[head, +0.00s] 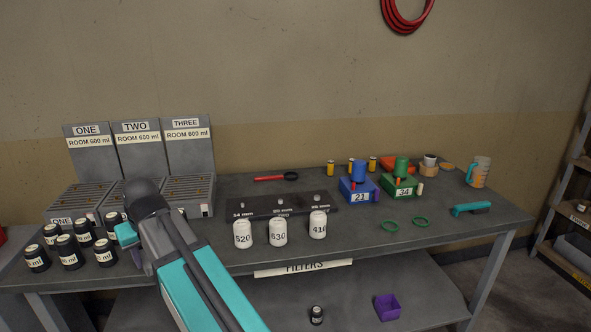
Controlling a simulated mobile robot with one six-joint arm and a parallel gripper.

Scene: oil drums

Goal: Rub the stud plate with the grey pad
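The stud plate (262,204) is a dark flat plate in the middle of the bench in the head view. It has several short studs, with size labels such as "14 mm" and "26 mm". I cannot make out a grey pad for certain. A teal-handled tool (471,209) with a darker underside lies at the right of the bench. My teal and dark arm reaches up at the left.
Three grey stands (136,150) labelled ONE, TWO and THREE stand at back left, with several dark jars (69,252) in front. Blue (357,190) and green (401,187) boxes, two green rings (421,221) and a jug (479,171) are at right. A red-handled tool (275,178) lies behind the plate.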

